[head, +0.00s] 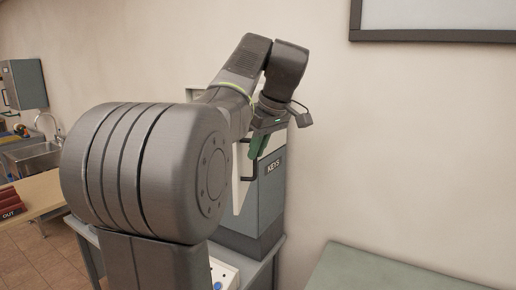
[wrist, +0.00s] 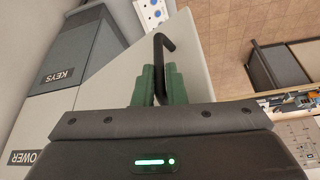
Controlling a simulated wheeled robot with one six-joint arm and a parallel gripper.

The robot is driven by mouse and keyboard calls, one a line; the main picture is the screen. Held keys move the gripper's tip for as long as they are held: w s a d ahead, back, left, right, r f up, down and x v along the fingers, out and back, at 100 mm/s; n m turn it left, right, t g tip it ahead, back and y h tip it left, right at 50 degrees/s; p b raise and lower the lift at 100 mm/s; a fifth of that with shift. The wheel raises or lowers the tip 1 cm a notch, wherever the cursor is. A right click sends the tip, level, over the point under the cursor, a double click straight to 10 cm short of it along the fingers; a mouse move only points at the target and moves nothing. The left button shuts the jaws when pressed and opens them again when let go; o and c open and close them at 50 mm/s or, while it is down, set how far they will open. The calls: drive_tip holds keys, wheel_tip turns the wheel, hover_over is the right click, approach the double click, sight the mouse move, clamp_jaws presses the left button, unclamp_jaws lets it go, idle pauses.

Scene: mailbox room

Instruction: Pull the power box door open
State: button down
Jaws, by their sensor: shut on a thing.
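In the wrist view, my gripper (wrist: 155,85) has its green fingers together around the lower part of a black bar handle (wrist: 164,42). The bent upper end of the handle sticks out beyond the fingertips. A pale panel (wrist: 98,88), apparently the door, lies behind the fingers at an angle to the grey boxes. A dark label reading POWER (wrist: 26,158) is partly cut off at the lower left. My arm hides most of the door.
A grey box labelled KEYS (head: 271,188) adjoins on the right and also shows in the wrist view (wrist: 75,65). A green-topped surface (head: 375,268) stands at lower right. A sink (head: 35,154) and a wooden counter (head: 35,195) are at left.

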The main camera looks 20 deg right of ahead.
drive_tip(key=shift+w+r, duration=0.15)
drive_tip(key=shift+r, duration=0.1)
drive_tip(key=c, duration=1.7)
unclamp_jaws()
drive_tip(key=shift+c, duration=0.2)
drive_tip(key=shift+o, duration=1.3)
drive_tip(key=shift+w+d+f, duration=0.15)
drive_tip(key=shift+w+f, duration=0.05)
drive_tip(key=shift+w, duration=0.15)
drive_tip(key=shift+s, duration=0.1)
drive_tip(key=v, duration=0.7)
drive_tip(key=shift+s+r, duration=0.15)
drive_tip(key=shift+r, duration=0.05)
